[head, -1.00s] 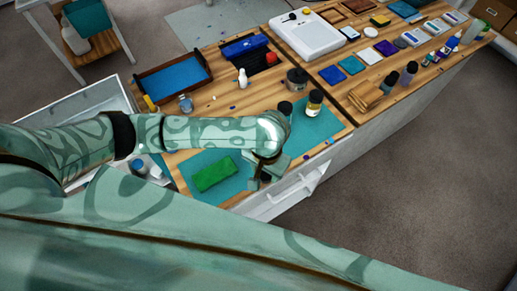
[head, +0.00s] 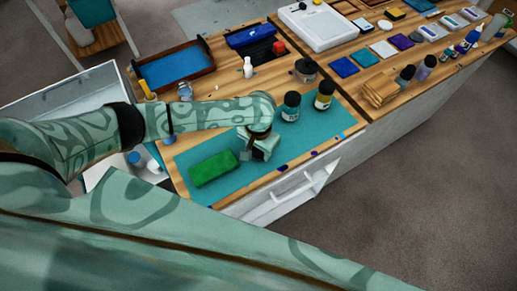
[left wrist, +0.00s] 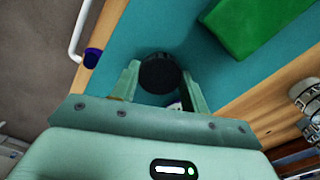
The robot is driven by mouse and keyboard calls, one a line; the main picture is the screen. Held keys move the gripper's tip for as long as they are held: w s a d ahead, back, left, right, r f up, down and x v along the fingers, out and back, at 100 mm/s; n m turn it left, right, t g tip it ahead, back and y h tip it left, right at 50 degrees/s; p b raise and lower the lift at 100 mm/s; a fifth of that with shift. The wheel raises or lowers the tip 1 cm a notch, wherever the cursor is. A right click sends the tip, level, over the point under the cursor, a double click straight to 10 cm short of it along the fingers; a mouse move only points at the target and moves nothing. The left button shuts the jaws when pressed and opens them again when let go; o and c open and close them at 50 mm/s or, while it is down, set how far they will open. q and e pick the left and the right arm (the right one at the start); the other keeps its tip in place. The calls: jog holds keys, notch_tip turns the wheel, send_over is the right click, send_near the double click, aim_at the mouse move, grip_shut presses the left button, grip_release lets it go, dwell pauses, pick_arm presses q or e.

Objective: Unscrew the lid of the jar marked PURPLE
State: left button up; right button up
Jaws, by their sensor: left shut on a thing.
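My left gripper (head: 257,150) is low over the front of the teal mat, just right of the green block (head: 213,168). In the left wrist view, its fingers (left wrist: 160,80) are shut on the sides of a round black lid (left wrist: 160,73). A small pale and purplish patch (left wrist: 176,105) shows below the lid, likely the jar's label; most of the jar is hidden. I cannot tell whether the lid is apart from the jar. Two other dark-lidded jars, one with a teal label (head: 290,106) and one with a yellow label (head: 324,96), stand behind and to the right. My right gripper is out of view.
A grey pot (head: 305,71) and a small white bottle (head: 248,67) stand behind. A tray with a blue base (head: 178,68) is at back left.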

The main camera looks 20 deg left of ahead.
aim_at(258, 152)
pick_arm(q)
jog(key=o, duration=1.1)
notch_tip(258, 152, up, 12)
jog(key=p, duration=0.5)
jog(key=shift+r, duration=0.1)
